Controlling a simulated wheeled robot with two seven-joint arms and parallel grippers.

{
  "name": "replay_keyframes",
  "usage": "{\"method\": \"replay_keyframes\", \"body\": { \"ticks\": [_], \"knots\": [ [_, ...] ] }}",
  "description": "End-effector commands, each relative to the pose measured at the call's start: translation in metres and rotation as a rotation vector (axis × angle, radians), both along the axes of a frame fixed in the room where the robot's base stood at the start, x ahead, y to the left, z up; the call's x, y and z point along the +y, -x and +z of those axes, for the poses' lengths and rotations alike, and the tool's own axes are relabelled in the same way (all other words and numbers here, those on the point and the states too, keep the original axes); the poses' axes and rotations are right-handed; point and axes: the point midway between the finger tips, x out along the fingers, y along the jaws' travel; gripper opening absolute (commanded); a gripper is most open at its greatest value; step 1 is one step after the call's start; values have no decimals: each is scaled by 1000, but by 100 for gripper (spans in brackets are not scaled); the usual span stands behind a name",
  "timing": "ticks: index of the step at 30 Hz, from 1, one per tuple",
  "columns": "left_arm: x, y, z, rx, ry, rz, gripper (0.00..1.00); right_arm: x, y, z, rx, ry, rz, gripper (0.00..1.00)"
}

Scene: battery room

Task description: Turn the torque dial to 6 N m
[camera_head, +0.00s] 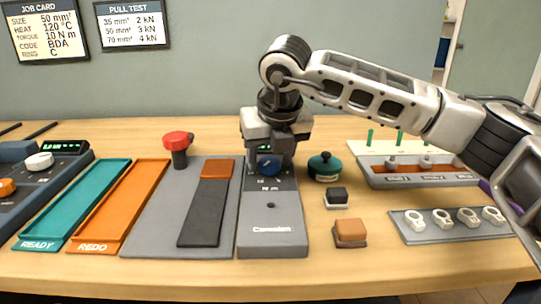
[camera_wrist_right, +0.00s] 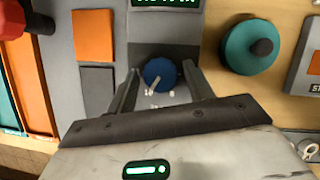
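The torque dial is a blue round knob (camera_head: 268,166) with a pale pointer mark, on the grey device labelled Cramerlon or similar (camera_head: 271,238). In the right wrist view the dial (camera_wrist_right: 159,74) sits between my fingers, its pale pointer toward the lower left. My right gripper (camera_head: 268,160) points down over the dial; its fingers (camera_wrist_right: 160,80) stand either side, with a small gap visible on each side. The green display (camera_wrist_right: 166,3) above the dial is cut off and unreadable. My left gripper is not in view.
A red-topped knob (camera_head: 178,141) stands left, a green round pot (camera_head: 325,167) right. Black (camera_head: 337,197) and orange (camera_head: 350,233) blocks lie right of the device. Teal (camera_head: 75,203) and orange (camera_head: 120,205) trays lie left. The job card (camera_head: 44,30) reads torque 10 N m.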

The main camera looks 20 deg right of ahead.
Motion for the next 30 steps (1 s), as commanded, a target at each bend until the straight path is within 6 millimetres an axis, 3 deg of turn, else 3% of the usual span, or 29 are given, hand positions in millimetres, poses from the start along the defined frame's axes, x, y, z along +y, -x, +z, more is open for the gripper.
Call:
{"method": "replay_keyframes", "body": {
  "ticks": [1,3,4,17,30],
  "knots": [
    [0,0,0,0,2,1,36,0,0,0,0,0,0,36],
    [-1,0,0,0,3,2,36,0,0,0,0,0,0,17],
    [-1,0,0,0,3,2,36,0,0,0,0,0,0,14],
    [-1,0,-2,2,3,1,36,-1,0,-1,1,0,73,14],
    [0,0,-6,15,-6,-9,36,-3,-1,0,2,-2,429,14]
  ]
}}
